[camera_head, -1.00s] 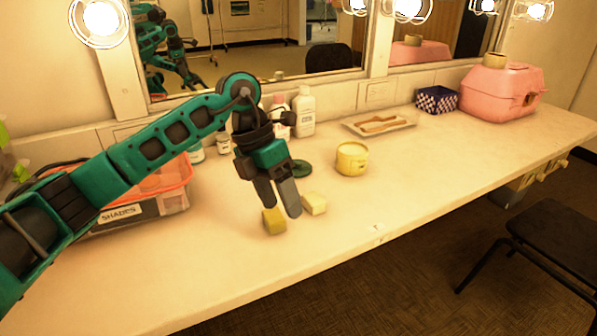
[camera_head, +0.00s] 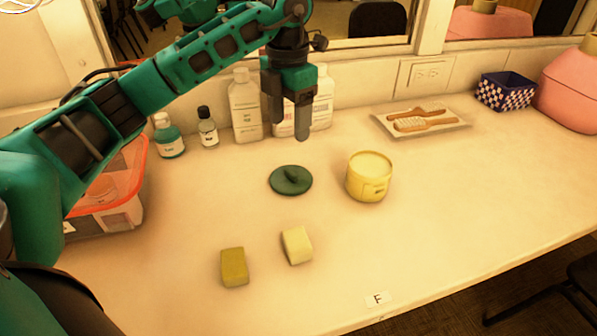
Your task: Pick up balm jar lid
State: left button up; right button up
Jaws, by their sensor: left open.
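The balm jar lid is most likely the dark green round disc (camera_head: 291,180) with a raised grip on top, lying flat on the counter in the middle of the view. Just right of it stands a yellow jar (camera_head: 368,178), its top showing a pale yellow surface. My left gripper (camera_head: 292,132) hangs fingers down above and behind the green lid, apart from it. It is open, with nothing seen between its fingers. My right gripper is not in view.
Two sponge blocks, olive (camera_head: 234,267) and pale yellow (camera_head: 297,246), lie in front. Bottles (camera_head: 245,105) stand along the wall behind my gripper. A tray (camera_head: 447,129) with brushes and a checked box (camera_head: 505,92) are right. An orange-rimmed bin (camera_head: 120,200) is left.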

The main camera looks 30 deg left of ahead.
pick_arm(q)
send_over(291, 172)
jog(key=f, duration=0.5)
jog(key=shift+a+b, duration=0.25)
jog(key=shift+b, duration=0.15)
jog(key=shift+d+f+b, duration=0.2)
jog(key=shift+f+b, duration=0.4)
jog(key=shift+f, duration=2.6)
jog(key=c, duration=1.1)
jog(key=shift+r, duration=0.2)
